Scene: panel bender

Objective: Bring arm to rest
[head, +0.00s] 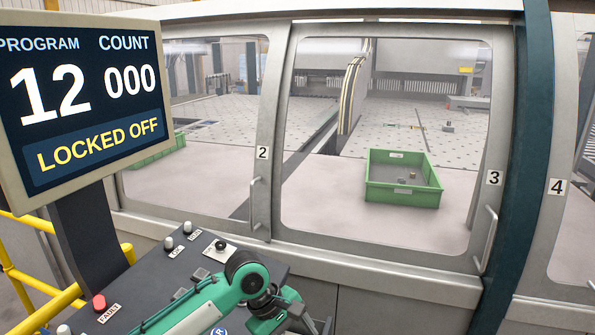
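My green and black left arm (205,302) comes in from the lower left in the head view. It bends at a black joint over the right part of the dark control panel (140,290). My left gripper (312,323) is a dark shape at the bottom edge, partly cut off, beside the panel's right end. Its fingers do not show clearly, and I see nothing held in it. My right arm and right gripper are not in view.
A screen (85,100) at left reads PROGRAM 12, COUNT 000, LOCKED OFF. The panel has a red button (99,302) labelled FAULT and several white ones. Windowed doors 2 (262,153) and 3 (493,178) look shut. A green crate (402,195) is behind the glass. Yellow railing (40,285) stands lower left.

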